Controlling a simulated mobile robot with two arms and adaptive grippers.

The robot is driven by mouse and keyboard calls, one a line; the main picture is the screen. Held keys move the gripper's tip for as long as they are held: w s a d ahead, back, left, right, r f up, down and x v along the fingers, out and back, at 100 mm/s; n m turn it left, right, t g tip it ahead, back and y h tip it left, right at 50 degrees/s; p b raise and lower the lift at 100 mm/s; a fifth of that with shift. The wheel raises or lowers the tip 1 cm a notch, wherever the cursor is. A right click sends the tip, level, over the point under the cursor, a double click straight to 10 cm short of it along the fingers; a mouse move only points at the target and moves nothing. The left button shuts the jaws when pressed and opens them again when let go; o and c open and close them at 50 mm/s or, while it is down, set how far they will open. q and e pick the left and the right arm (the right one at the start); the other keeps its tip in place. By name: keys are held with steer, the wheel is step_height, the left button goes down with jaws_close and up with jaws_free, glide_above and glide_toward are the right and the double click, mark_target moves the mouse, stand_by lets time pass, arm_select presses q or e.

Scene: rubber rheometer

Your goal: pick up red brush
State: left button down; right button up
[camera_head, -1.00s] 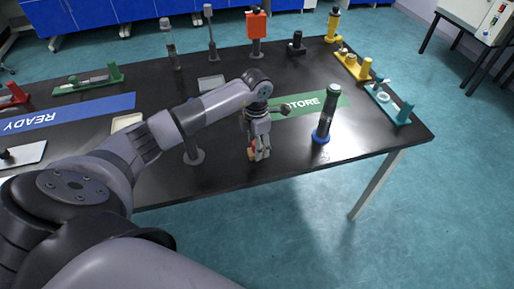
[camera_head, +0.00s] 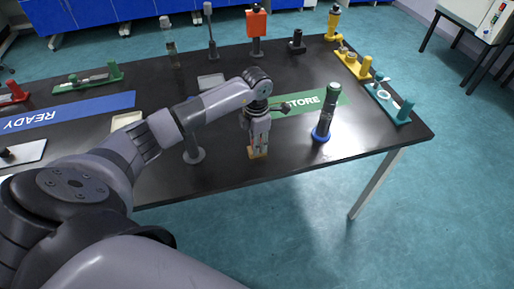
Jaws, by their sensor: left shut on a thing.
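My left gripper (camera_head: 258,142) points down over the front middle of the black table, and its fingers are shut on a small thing. That thing is mostly hidden by the fingers. A tan, block-like end (camera_head: 257,154) shows just below the fingertips, close to the table top. A reddish part showed there a moment earlier, so I take it for the red brush, though its shape is too small to make out. My right gripper is not in view.
A dark cylinder with a green top and blue base (camera_head: 327,112) stands right of the gripper. A grey post with a round base (camera_head: 194,146) stands left. The green STORE strip (camera_head: 303,103) lies behind. Several coloured racks line the right edge. The front right table top is clear.

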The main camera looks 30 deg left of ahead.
arm_select(q)
steer(key=shift+r, duration=0.1)
step_height(320, 180, up, 20)
steer(key=b, duration=0.1)
steer(key=shift+b, duration=0.4)
steer(key=c, duration=1.9)
jaws_free()
steer(key=c, duration=0.4)
